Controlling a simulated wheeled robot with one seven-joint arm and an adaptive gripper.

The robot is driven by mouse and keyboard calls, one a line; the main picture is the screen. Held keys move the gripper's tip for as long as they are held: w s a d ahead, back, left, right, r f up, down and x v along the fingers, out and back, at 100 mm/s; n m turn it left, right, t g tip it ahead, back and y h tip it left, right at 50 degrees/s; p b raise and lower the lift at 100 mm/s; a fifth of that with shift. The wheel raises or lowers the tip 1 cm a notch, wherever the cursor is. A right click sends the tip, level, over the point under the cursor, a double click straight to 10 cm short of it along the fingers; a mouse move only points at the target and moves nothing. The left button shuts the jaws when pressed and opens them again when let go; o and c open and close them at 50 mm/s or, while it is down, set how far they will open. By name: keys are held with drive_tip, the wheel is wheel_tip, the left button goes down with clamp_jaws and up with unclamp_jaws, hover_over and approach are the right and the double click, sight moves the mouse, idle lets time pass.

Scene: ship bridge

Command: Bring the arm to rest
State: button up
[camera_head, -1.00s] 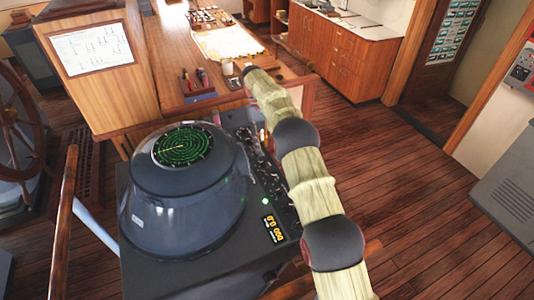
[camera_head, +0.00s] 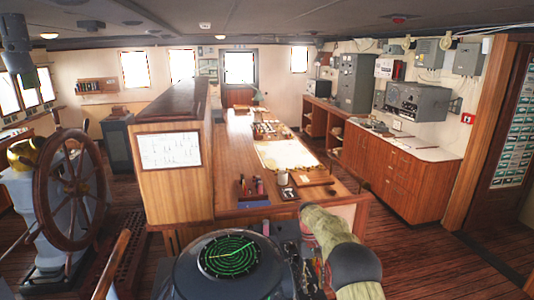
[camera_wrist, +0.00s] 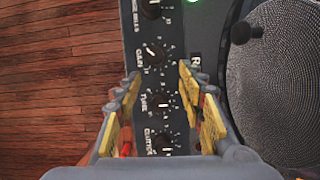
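My arm (camera_head: 338,241) reaches forward from the lower right in the head view, beside the radar console (camera_head: 222,268) with its round green screen (camera_head: 230,255). The gripper end is largely out of sight there, low behind the arm. In the wrist view my gripper (camera_wrist: 158,88) has its two yellow-padded fingers spread apart with nothing between them. It is over the console's dark control panel (camera_wrist: 176,50), which has a column of knobs (camera_wrist: 155,53). I cannot tell whether a finger touches the panel.
A ship's wheel (camera_head: 68,185) stands at left. Wooden cabinets (camera_head: 392,180) line the right side. Open plank floor (camera_head: 425,262) lies to the right of my arm.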

drive_tip(key=s+r+t+b, duration=0.1)
drive_tip(key=s+r+b, duration=0.1)
drive_tip(key=s+r, duration=0.35)
drive_tip(key=s+r+m+t+b, duration=0.1)
drive_tip(key=s+r, duration=0.1)
drive_tip(key=s, duration=0.6)
drive_tip(key=s+r+t+b, duration=0.2)
drive_tip(key=s+r, duration=0.2)
drive_tip(key=s, duration=0.3)
drive_tip(key=s+d+r+t+b, duration=0.1)
drive_tip(key=s+t+b, duration=0.4)
drive_tip(key=s, duration=1.8)
drive_tip(key=r+b, duration=0.1)
drive_tip(key=b, duration=0.2)
drive_tip(key=shift+s+d+r+m+y, duration=0.2)
drive_tip(key=shift+s+d+m+y, duration=0.15)
drive_tip(key=shift+m+y, duration=0.05)
drive_tip(key=shift+c, duration=1.1)
